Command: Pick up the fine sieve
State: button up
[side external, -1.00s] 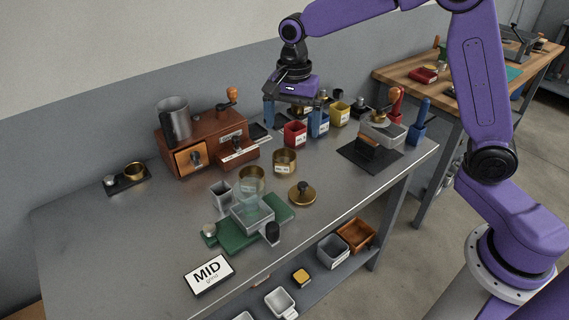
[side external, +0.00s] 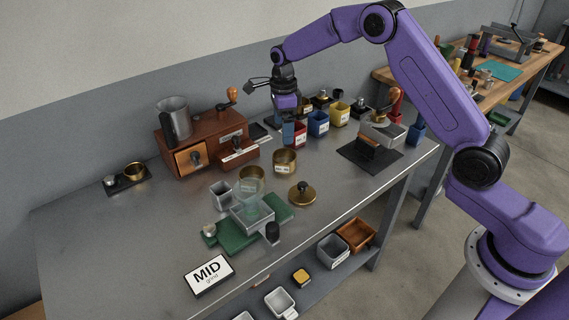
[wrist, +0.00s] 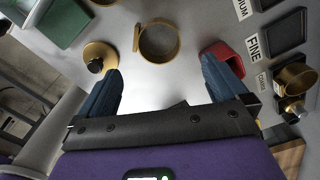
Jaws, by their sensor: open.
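A brass ring-shaped sieve (side external: 285,161) with a pale label stands on the metal bench. It also shows in the wrist view (wrist: 159,41), beyond the gap between my fingertips. The label is too small to read, so I cannot tell whether it is the fine one. A second brass ring (side external: 252,174) sits on the clear vessel by the green base. My gripper (side external: 289,132) is open and empty above the bench, near the red bin and behind the labelled sieve. In the wrist view my gripper (wrist: 161,82) shows both blue fingers apart, touching nothing.
A red bin (side external: 297,136) stands close beside my fingers, with a blue bin (side external: 318,124) to its right. A brass lid with a black knob (side external: 302,194) lies in front. A dark pad marked FINE (wrist: 278,35) is at the back. The bench's front left is clear.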

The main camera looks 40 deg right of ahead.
aim_at(284, 156)
notch_tip(284, 156, down, 12)
jog(key=shift+s+d+r, duration=0.1)
jog(key=shift+s+r, duration=0.05)
jog(key=shift+r, duration=0.05)
jog(key=c, duration=0.9)
jog(key=shift+r, duration=0.1)
